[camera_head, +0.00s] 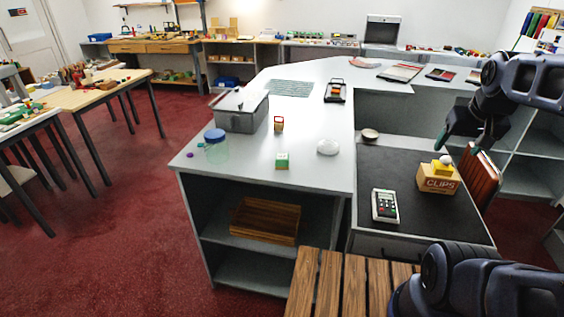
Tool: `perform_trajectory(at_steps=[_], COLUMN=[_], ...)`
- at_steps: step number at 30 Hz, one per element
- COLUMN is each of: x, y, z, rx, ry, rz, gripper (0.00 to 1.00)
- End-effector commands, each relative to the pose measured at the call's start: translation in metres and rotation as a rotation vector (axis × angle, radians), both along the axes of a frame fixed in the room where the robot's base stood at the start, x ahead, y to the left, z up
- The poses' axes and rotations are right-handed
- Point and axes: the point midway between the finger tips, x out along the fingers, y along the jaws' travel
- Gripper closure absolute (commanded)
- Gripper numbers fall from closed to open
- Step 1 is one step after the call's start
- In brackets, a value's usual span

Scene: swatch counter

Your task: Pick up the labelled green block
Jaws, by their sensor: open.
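A small green block (282,161) with a pale label-like patch sits upright on the light grey counter (320,190), near its front edge. Any writing on the patch is too small to read. My gripper (458,146) is at the right, above the dark mat area and well to the right of the block. Its fingers are apart and nothing shows between them. It is near a yellow item on the clips box, but I cannot tell the exact gap.
A red-and-cream block (279,123), a white dome (328,147), a blue-lidded jar (216,146) and a grey bin (240,111) stand around the green block. The clips box (437,182) and a calculator-like device (385,206) are on the dark mat (415,218).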

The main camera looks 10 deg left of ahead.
Motion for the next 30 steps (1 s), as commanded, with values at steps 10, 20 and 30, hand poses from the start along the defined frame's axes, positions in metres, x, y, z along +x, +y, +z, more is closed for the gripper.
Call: perform_trajectory(at_steps=[10,20,30], x=[0.006,0.067,0.133], y=[0.004,0.050,0.129], z=[0.002,0.015,0.012], rx=[-0.007,-0.078,-0.157], ry=[0.007,0.073,0.141], rz=[0.026,0.311,0.661], gripper=[0.29,0.29,0.29])
